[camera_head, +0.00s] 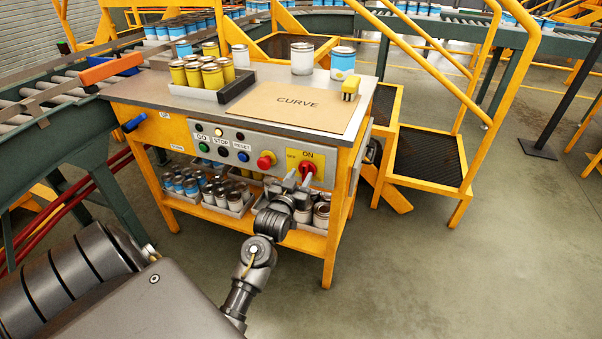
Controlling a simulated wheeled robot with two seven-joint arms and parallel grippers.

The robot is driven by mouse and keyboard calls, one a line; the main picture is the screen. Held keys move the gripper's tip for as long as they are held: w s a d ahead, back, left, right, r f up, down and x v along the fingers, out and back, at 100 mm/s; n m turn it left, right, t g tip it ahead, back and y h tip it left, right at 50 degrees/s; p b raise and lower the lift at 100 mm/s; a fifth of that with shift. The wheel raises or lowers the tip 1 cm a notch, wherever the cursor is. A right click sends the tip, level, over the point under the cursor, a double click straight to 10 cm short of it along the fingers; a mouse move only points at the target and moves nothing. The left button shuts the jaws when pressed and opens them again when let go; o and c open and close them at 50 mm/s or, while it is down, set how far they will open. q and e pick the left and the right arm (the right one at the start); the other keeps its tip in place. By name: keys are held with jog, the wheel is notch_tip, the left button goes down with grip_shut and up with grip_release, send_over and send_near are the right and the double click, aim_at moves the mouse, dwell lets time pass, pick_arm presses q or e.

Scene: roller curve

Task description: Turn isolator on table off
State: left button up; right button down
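The isolator (308,165) is a red rotary switch on a yellow plate, at the right end of the grey control panel on the table's front. "ON" is printed above the switch and a small "OFF" to its left. The red part shows just under "ON"; its lower part is hidden by my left gripper. My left gripper (297,181) is right in front of the switch, its grey fingertips at or very near the red handle. I cannot tell whether they grip it. My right gripper is not in view.
The table (190,93) carries cans, a tray and a "CURVE" board (292,106). Cans fill the lower shelf. Yellow steps (465,165) stand right; floor is clear at front right.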

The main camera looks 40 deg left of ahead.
aim_at(306, 171)
pick_arm(q)
jog(key=shift+x, duration=1.15)
